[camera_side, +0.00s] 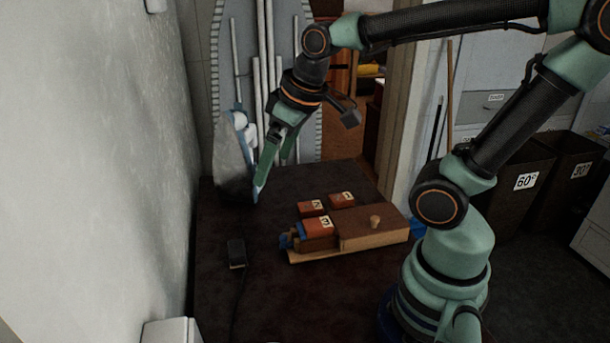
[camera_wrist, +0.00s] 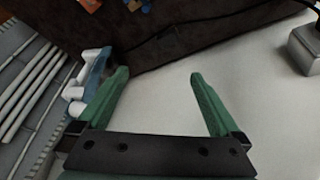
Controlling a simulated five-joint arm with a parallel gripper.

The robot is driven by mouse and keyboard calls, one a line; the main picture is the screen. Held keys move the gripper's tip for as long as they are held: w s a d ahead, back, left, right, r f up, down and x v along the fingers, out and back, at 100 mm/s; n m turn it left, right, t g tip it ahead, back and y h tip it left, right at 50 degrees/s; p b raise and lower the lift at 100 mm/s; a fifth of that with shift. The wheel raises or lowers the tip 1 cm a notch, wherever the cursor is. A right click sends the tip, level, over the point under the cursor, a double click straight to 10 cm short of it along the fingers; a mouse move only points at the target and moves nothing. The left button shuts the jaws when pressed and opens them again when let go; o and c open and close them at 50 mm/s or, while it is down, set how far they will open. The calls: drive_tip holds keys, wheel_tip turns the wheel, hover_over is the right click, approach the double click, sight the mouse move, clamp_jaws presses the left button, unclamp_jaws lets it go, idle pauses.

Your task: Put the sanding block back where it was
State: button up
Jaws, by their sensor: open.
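Reddish-brown blocks with pale number labels stand on the dark table in the side view: one at the back (camera_side: 341,200), one left of it (camera_side: 311,208) and a nearer one (camera_side: 317,227). I cannot tell for sure which is the sanding block. The nearer one sits beside a brown wooden box with a round knob (camera_side: 372,228), on a light wooden base. My gripper (camera_side: 270,180) is open and empty, behind and left of the blocks, near the wall. The wrist view shows its green fingers (camera_wrist: 158,78) spread apart with nothing between them.
A clothes iron (camera_side: 235,155) stands at the table's back left, close to my gripper. A small black object (camera_side: 236,253) with a cord lies at the front left. The pale wall (camera_side: 90,170) bounds the left side. The table (camera_side: 270,290) is mostly bare in front.

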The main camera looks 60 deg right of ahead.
drive_tip(key=shift+s+d+r+m+t, duration=0.15)
drive_tip(key=shift+s+m+t, duration=0.1)
drive_tip(key=shift+s+m, duration=0.25)
drive_tip(key=shift+s+d+r+m+t, duration=0.1)
drive_tip(key=shift+s+m+t, duration=0.2)
drive_tip(key=shift+s, duration=0.35)
